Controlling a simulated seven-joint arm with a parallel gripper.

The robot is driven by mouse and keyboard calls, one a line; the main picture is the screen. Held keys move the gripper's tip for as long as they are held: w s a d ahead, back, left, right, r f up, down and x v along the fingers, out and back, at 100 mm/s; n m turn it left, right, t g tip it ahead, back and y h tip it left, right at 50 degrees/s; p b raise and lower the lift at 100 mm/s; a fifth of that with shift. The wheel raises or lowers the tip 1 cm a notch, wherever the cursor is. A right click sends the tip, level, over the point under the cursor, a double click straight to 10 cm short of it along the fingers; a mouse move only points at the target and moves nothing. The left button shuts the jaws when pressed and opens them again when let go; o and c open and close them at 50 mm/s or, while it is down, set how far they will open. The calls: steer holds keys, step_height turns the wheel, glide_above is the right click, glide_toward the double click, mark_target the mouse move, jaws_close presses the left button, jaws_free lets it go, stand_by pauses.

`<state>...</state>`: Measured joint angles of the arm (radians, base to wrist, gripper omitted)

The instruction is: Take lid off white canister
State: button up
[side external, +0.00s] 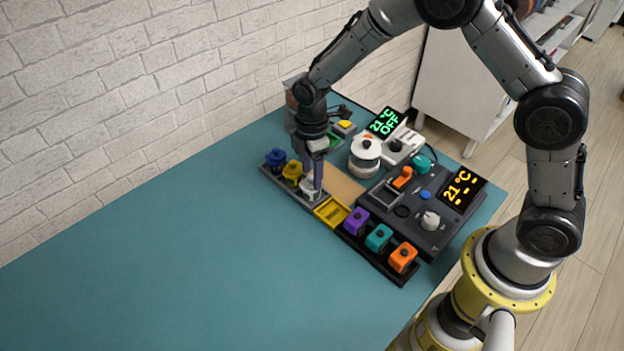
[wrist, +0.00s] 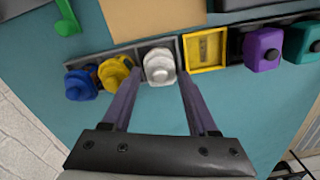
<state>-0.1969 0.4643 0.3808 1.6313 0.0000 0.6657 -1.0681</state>
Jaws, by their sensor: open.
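The white canister (wrist: 160,68) sits in the dark tray beside the yellow and blue canisters, with its lid on top. In the side external view the white canister (side external: 307,189) is partly hidden by my fingers. My gripper (wrist: 159,73) is open and points down at the tray. Its two fingertips are on either side of the white canister in the wrist view. Whether they touch the lid cannot be told. In the side external view my gripper (side external: 314,190) is right at the canister.
The yellow canister (side external: 292,172) and blue canister (side external: 275,158) stand close on the left. A yellow square tray (side external: 331,211) is on the right, then purple (side external: 356,221), teal (side external: 379,237) and orange (side external: 402,257) containers. A white round pot (side external: 365,158) stands behind. The table's front is clear.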

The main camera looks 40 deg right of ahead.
steer(key=shift+f, duration=0.2)
jaws_close()
stand_by(0.4)
